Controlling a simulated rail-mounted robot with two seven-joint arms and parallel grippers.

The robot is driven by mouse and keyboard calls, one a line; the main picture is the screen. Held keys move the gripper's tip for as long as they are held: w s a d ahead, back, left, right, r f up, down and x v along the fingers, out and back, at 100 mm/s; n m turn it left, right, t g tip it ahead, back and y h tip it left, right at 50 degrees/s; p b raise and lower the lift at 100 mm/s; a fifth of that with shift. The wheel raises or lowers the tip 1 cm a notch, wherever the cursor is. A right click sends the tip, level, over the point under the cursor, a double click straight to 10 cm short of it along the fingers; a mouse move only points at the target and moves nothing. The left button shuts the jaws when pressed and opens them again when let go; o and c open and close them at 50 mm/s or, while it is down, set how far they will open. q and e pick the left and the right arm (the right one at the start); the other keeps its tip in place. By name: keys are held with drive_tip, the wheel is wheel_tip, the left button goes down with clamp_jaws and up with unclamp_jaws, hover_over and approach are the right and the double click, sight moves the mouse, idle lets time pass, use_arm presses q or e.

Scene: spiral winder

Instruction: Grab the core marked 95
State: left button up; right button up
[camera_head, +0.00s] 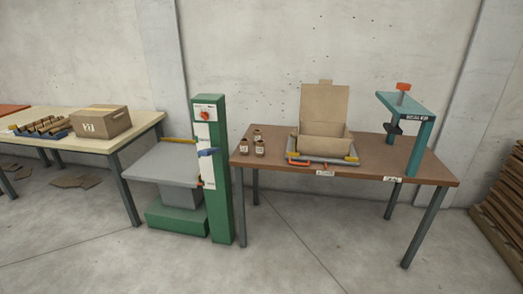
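Several small brown cores stand upright at the left end of the brown table: a rear core (257,135), a front left core (245,146) and a front right core (260,148). The front ones carry pale labels, too small to read, so I cannot tell which is marked 95. More brown rolls (42,126) lie in a blue tray on the left table; no readable number shows on them. Neither of my grippers is in view.
An open cardboard box (325,142) stands on a grey plate on the brown table (375,165). A teal press (412,120) stands at its right. The green-columned machine (212,170) is between the tables. A closed carton (100,122) sits on the left table.

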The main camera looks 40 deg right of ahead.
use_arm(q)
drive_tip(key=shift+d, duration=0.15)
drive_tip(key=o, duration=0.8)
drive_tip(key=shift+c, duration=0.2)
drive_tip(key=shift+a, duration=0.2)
